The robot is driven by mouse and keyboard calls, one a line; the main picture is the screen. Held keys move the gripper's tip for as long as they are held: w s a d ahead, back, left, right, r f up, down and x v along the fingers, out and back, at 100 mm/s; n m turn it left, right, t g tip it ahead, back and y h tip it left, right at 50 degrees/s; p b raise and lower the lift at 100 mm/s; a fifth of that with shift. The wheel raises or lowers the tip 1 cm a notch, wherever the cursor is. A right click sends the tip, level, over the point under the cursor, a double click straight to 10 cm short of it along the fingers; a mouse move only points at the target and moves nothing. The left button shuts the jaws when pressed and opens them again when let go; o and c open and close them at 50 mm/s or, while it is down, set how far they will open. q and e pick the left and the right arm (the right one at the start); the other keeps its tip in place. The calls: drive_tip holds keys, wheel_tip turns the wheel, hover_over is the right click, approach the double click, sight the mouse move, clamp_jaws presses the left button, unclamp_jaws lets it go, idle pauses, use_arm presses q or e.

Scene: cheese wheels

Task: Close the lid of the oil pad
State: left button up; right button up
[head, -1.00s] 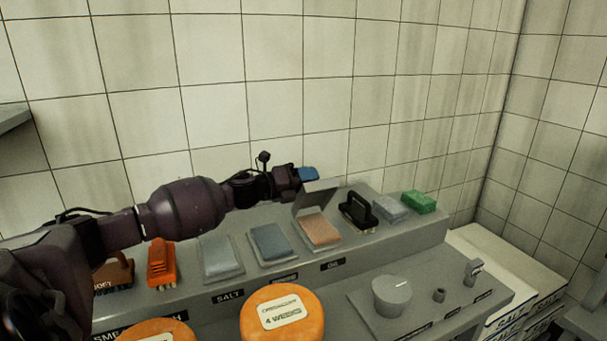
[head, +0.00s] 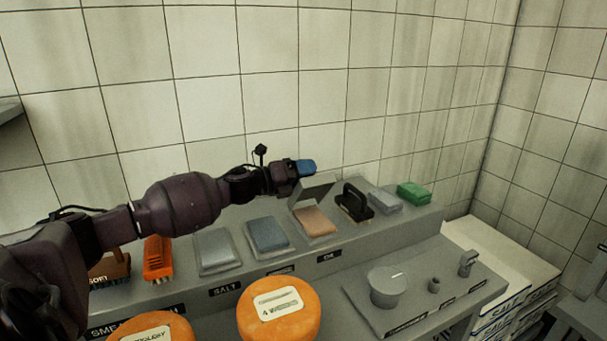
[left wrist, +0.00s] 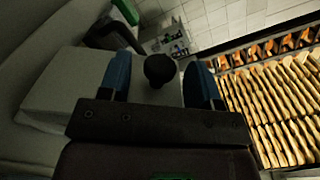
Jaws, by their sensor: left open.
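The oil pad (head: 315,222) is a brownish-orange block in a grey holder above the "OIL" label. Its grey lid (head: 314,188) stands raised and tilted at the pad's back edge. My left gripper (head: 306,166), with blue fingertips, is behind and above the raised lid. In the left wrist view the gripper (left wrist: 160,80) is open, and a round black knob (left wrist: 160,69) shows between its fingers with a gap on each side. A pale grey surface, seemingly the lid, lies behind the knob. Whether the gripper touches the lid is unclear. My right gripper is out of view.
Left of the oil pad are a blue-grey pad (head: 268,235), a light grey pad (head: 217,248) and an orange brush (head: 157,257). Right are a black-handled brush (head: 355,203), a grey block (head: 385,201) and a green block (head: 413,193). Orange cheese wheels (head: 279,325) stand in front.

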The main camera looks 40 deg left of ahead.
use_arm(q)
drive_tip(key=shift+s+a, duration=0.2)
drive_tip(key=shift+s, duration=0.25)
drive_tip(key=v, duration=0.9)
drive_tip(key=shift+s+a, duration=0.2)
drive_tip(key=shift+s, duration=0.15)
